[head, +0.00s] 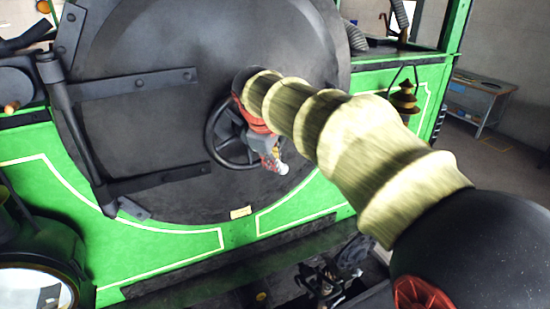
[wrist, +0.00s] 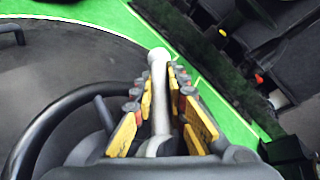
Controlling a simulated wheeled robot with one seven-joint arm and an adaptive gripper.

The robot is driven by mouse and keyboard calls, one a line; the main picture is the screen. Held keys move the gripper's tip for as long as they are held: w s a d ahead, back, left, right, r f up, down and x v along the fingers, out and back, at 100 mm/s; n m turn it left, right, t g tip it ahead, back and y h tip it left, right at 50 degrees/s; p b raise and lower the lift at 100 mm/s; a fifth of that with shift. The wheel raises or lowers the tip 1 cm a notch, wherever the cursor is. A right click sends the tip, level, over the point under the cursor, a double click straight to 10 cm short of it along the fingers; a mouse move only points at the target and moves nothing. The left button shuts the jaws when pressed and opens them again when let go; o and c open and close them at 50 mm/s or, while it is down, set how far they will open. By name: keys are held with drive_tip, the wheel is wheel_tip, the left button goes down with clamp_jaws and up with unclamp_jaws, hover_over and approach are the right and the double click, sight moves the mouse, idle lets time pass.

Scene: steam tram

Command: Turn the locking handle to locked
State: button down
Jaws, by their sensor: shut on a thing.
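The locking handle (wrist: 159,75) is a pale metal bar with a rounded end. In the wrist view it runs between the yellow pads of my gripper (wrist: 161,98), and its end sticks out beyond the fingertips. In the head view my gripper (head: 271,156) is at the middle of the round black smokebox door, and the handle's pale tip (head: 282,168) points down and to the right. My gripper is shut on the handle. My arm and gripper hide the handle's root and the hub in the head view.
A black handwheel (head: 211,139) sits close behind my gripper; its rim also curves at the left of the wrist view (wrist: 32,128). Door hinge straps (head: 130,84) lie to the left. A brass lamp (head: 404,101) hangs at the right, and a table (head: 478,92) stands farther back.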

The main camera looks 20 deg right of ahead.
drive_tip(key=c, duration=1.8)
unclamp_jaws()
drive_tip(key=shift+o, duration=0.2)
drive_tip(key=shift+a, duration=0.1)
drive_tip(key=v, duration=1.2)
drive_tip(key=s+a+f+m+y+b, duration=0.1)
drive_tip(key=s+f+b, duration=0.7)
drive_tip(key=f, duration=0.9)
drive_tip(key=s+a+f+m+t+y+b, duration=0.1)
drive_tip(key=s+a+f+m+b, duration=0.2)
drive_tip(key=s+f+b, duration=0.5)
drive_tip(key=s+a+f+m+y+b, duration=0.1)
drive_tip(key=s+f+m+b, duration=0.3)
drive_tip(key=f, duration=2.2)
drive_tip(key=s+a+b, duration=0.1)
drive_tip(key=s+b, duration=0.3)
drive_tip(key=b, duration=0.5)
drive_tip(key=shift+f+y+b, duration=0.3)
drive_tip(key=shift+b, duration=0.1)
